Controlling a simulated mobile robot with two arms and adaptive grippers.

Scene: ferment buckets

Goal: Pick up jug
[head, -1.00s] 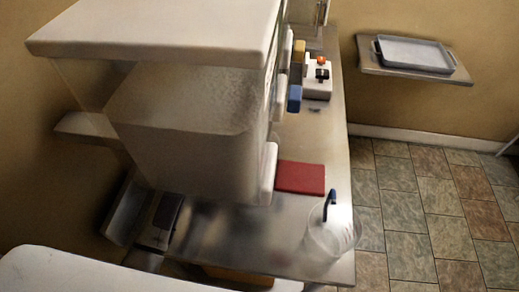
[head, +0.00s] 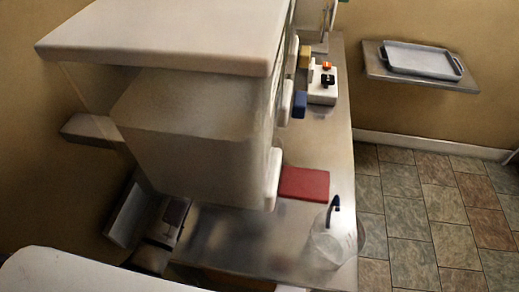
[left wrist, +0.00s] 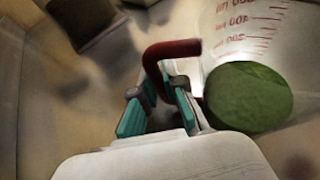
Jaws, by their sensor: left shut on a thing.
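In the left wrist view a clear jug (left wrist: 238,42) with red measuring marks stands at the upper right. Its dark red hooked handle (left wrist: 172,50) reaches down between the teal-padded fingers of my left gripper (left wrist: 158,98), which is shut on it. A green rounded thing (left wrist: 248,97) overlaps the jug; I cannot tell whether it is inside or in front. In the head view a clear vessel (head: 328,245) with a dark blue handle stands at the counter's near right corner. I cannot tell whether it is the same jug. No gripper shows in the head view.
A big pale box-shaped body (head: 190,135) hides the counter's left part. A red flat block (head: 304,184) lies on the steel counter (head: 325,140). A white device (head: 322,85) stands farther back. A grey tray (head: 420,60) sits on a wall shelf. Tiled floor at right is clear.

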